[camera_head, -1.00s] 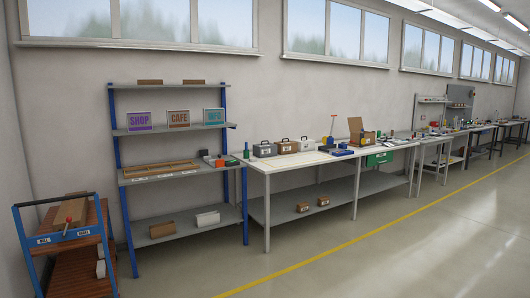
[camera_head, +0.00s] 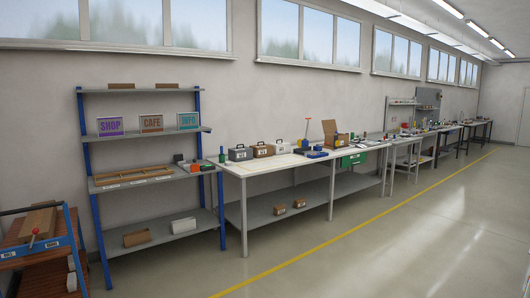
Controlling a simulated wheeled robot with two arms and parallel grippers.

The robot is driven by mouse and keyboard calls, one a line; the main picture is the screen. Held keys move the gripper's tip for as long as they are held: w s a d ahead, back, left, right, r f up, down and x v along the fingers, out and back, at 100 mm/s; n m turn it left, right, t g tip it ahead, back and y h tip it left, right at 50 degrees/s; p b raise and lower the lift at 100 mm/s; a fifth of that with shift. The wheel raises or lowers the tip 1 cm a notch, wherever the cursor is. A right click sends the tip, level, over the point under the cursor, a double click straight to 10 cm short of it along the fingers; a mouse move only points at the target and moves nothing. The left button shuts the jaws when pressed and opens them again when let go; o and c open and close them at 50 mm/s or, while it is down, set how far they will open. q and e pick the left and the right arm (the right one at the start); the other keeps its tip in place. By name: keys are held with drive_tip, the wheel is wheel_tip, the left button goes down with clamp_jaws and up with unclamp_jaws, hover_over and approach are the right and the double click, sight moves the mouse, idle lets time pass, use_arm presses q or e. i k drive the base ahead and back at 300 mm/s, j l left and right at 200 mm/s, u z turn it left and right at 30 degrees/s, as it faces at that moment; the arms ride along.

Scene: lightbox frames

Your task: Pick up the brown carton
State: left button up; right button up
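Several brown cartons are in view, and I cannot tell which one the task means. An open-flapped brown carton (camera_head: 330,133) stands on the white workbench (camera_head: 237,170). A low brown carton (camera_head: 137,238) sits on the bottom shelf of the blue-post rack, left of a white carton (camera_head: 183,225). Two small brown cartons with white labels, a left one (camera_head: 280,209) and a right one (camera_head: 299,203), sit on the bench's lower shelf. A long brown carton (camera_head: 38,222) lies on the cart at the far left. Neither of my grippers is in view.
The rack (camera_head: 204,133) holds SHOP, CAFE and INFO signs and a wooden frame (camera_head: 133,175). Toolboxes (camera_head: 262,150) stand on the bench. More benches run to the far right. The grey floor (camera_head: 400,240) is clear, with a yellow line along the benches.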

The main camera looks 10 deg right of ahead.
sight(263, 150)
drive_tip(key=i+z, duration=0.4)
drive_tip(key=i, duration=2.7)
